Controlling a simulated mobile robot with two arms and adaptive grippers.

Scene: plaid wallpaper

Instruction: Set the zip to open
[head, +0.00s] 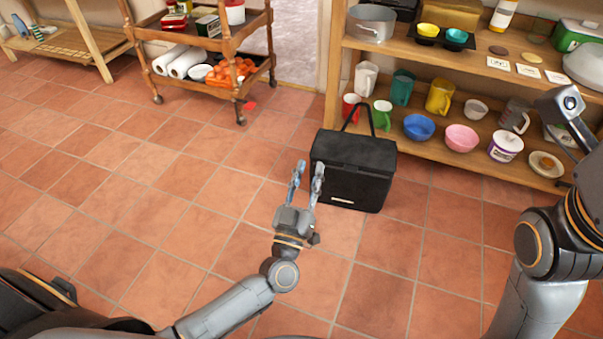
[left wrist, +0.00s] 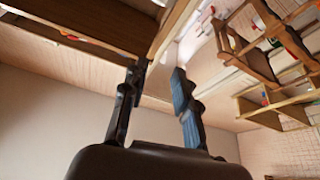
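A black box-shaped bag (head: 352,172) with a thin carry handle stands upright on the tiled floor in the head view, in front of the shelf. Its zip is too small to make out, so I cannot tell its state. My left gripper (head: 306,180) is just left of the bag, fingers pointing up the picture. The fingers are apart with nothing between them; they also show apart in the left wrist view (left wrist: 158,95). I cannot tell whether the right fingertip touches the bag. My right arm is at the right edge, its gripper only partly visible and cut off.
A wooden shelf (head: 455,165) with cups, bowls and pots stands behind and right of the bag. A wooden trolley (head: 195,42) with rolls and other goods stands at the back left. A slatted bench (head: 60,42) is farther left. The floor on the left is clear.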

